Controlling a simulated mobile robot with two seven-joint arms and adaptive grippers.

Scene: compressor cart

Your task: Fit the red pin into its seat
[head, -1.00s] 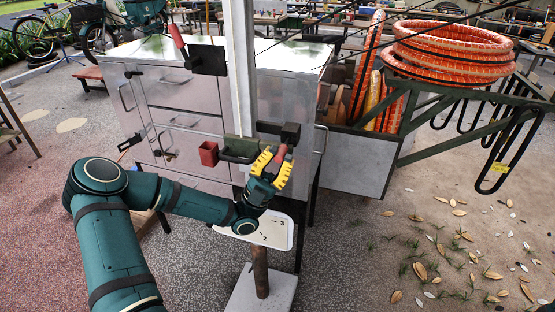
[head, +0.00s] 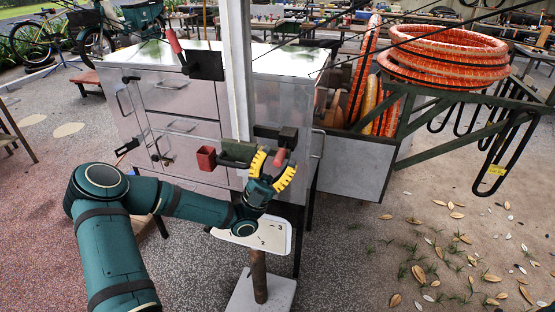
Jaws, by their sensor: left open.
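The red pin (head: 280,157) stands at a slant below a black block (head: 287,137) at the right end of a dark bracket on the post. Whether it is fully in a seat cannot be told. My left gripper (head: 271,169) has yellow fingers spread apart, one to the left and one to the right of the pin's lower end. The fingers look clear of the pin, though depth is hard to judge. My right gripper is out of view.
A white numbered plate (head: 262,236) on a rusty post is just below my gripper. The metal cabinet (head: 185,95) stands behind. A red-handled lever (head: 172,40) is at upper left.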

